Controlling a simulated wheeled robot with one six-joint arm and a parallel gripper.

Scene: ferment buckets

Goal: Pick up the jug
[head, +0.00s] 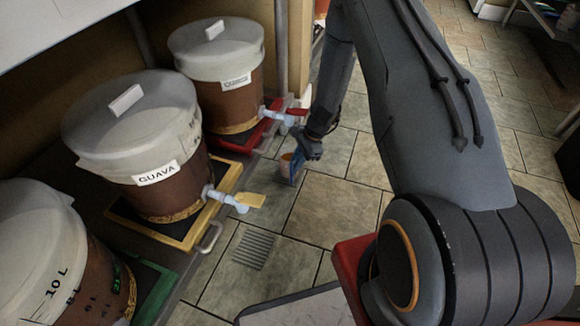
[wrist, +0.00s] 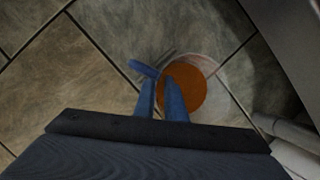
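The jug (head: 287,166) is small and clear with a blue handle side and orange-brown contents. It is low beside the bucket stand, below the red tap, over the floor tiles. In the wrist view the jug (wrist: 190,90) is seen from above, its round orange-brown surface just right of the fingers. A blue piece (wrist: 142,69), likely its handle, lies at the fingertips. My gripper (head: 308,150) points down at the jug's handle side. In the wrist view my gripper's (wrist: 160,82) two fingers are close together with a narrow gap. Whether they grip the handle is unclear.
A bucket labelled GUAVA (head: 150,180) with a yellow tap stands on a yellow-edged mat. Another bucket (head: 225,85) with a red tap is behind it, and a third (head: 45,250) is front left. A floor drain (head: 254,248) is nearby. Tiled floor is open to the right.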

